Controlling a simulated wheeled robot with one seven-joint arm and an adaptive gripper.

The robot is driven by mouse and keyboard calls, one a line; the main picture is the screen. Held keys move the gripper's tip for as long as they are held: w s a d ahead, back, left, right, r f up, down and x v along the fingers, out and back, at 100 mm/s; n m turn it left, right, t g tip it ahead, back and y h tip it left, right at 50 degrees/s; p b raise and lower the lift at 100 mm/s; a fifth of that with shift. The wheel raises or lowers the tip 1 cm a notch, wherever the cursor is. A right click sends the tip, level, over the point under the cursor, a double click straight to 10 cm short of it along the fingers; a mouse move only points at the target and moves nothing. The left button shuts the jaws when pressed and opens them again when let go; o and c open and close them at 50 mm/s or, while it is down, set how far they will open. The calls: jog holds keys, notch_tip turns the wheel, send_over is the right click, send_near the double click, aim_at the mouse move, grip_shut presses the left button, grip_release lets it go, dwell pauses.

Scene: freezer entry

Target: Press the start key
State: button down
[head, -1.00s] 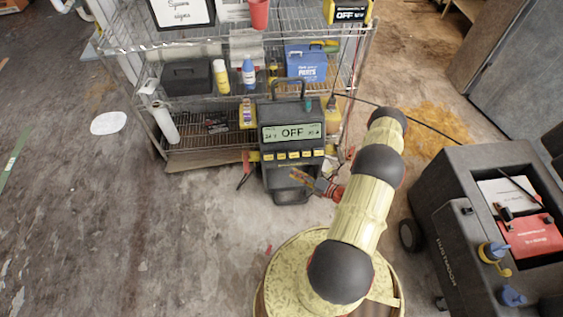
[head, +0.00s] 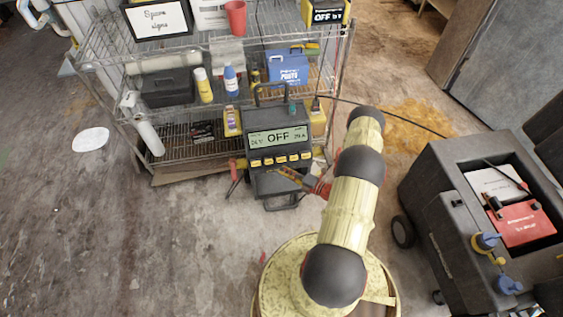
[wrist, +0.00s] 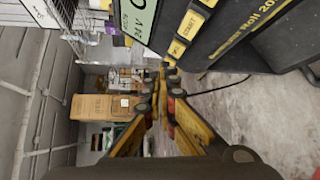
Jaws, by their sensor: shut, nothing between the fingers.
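A dark charger-like unit (head: 262,184) stands on the floor in front of the wire shelf, its display (head: 278,138) reading OFF. A row of yellow keys (head: 281,160) runs below the display. In the wrist view the unit is turned on its side, and a yellow key labelled START (wrist: 189,25) shows at the top, with another yellow key (wrist: 177,48) below it. My gripper (head: 284,171) is in front of the unit, just below the key row. In the wrist view my gripper (wrist: 167,74) is shut and empty, its tips close to the lowest key; contact cannot be told.
The wire shelf (head: 105,113) behind holds bottles, boxes and a red cup (head: 236,17). A red-handled clamp (head: 235,173) hangs at the unit's left. A dark wheeled cart (head: 437,215) stands at the right.

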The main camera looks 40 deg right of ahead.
aim_at(281, 159)
jog(key=shift+w+d+f+b, duration=0.45)
jog(key=shift+w+f+b, duration=0.1)
jog(key=shift+w, duration=0.15)
jog(key=shift+w+d+f+b, duration=0.4)
jog(key=shift+w+f+b, duration=0.1)
jog(key=shift+w+b, duration=0.15)
jog(key=shift+w+d+f+b, duration=0.45)
jog(key=shift+w+f+b, duration=0.05)
jog(key=shift+w, duration=0.25)
jog(key=shift+w+f, duration=0.1)
jog(key=shift+w+d+f+b, duration=0.1)
jog(key=shift+w+d+b, duration=0.1)
jog(key=shift+b, duration=0.2)
jog(key=shift+w+d+f+b, duration=0.2)
jog(key=shift+w+f+b, duration=0.05)
jog(key=shift+w+b, duration=0.15)
dwell(0.6)
jog(key=shift+s, duration=0.1)
jog(key=shift+s+a+r+p, duration=0.4)
jog(key=shift+s+r+p, duration=0.1)
jog(key=shift+s, duration=0.1)
dwell(0.4)
